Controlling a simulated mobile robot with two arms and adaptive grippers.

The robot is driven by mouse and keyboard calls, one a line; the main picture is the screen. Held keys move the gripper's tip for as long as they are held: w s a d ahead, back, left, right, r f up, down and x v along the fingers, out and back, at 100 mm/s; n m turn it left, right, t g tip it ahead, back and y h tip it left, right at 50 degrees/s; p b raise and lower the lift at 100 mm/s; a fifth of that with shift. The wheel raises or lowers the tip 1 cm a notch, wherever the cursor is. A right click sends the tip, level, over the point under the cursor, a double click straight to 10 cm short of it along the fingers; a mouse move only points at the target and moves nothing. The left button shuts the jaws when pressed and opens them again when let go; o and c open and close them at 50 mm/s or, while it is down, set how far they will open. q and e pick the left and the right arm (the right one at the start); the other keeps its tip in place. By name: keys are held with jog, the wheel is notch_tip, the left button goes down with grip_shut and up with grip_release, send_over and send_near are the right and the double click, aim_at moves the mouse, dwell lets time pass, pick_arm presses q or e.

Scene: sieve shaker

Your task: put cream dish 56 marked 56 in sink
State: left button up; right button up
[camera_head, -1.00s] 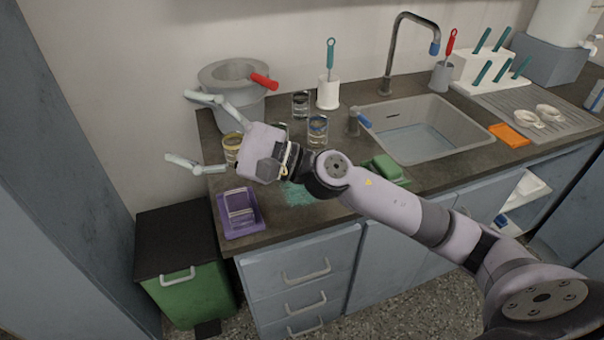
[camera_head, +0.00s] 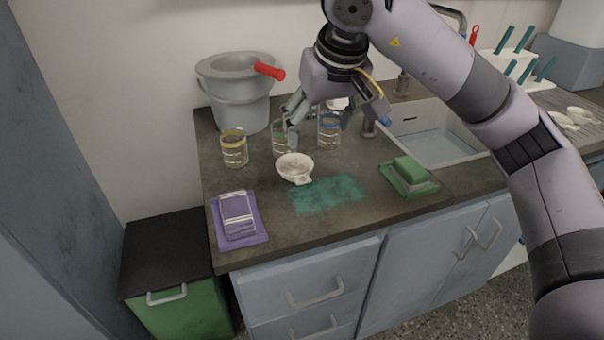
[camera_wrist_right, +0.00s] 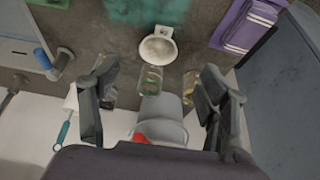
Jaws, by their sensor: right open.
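In the right wrist view the dish lies beyond the two spread fingertips (camera_wrist_right: 157,75). The sink (camera_head: 455,160) is at the right, partly hidden by my right arm. My left gripper is not in view.
Glass beakers stand close to the dish: one with a yellow band (camera_head: 234,148), one with a blue band (camera_head: 329,128). A grey pot (camera_head: 238,100) with a red handle stands behind. A green sponge tray (camera_head: 408,178) lies before the sink, a purple cloth (camera_head: 238,220) at front left.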

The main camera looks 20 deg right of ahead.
jog(key=b, duration=0.1)
send_near(301, 177)
jog(key=x, duration=0.3)
jog(key=shift+s+d, duration=0.1)
jog(key=shift+d, duration=0.25)
jog(key=x, duration=0.5)
jog(key=shift+w+a+f+b, duration=0.15)
jog(key=shift+w+a+b, duration=0.1)
jog(key=shift+a+b, duration=0.05)
jog(key=shift+w+f, duration=0.1)
jog(key=shift+f, duration=0.15)
jog(key=c, duration=0.8)
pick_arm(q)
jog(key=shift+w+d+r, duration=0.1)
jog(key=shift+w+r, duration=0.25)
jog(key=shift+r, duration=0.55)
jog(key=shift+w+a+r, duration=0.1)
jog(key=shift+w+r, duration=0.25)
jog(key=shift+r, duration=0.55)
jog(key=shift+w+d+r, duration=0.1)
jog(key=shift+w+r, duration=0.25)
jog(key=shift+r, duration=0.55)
pick_arm(e)
grip_shut()
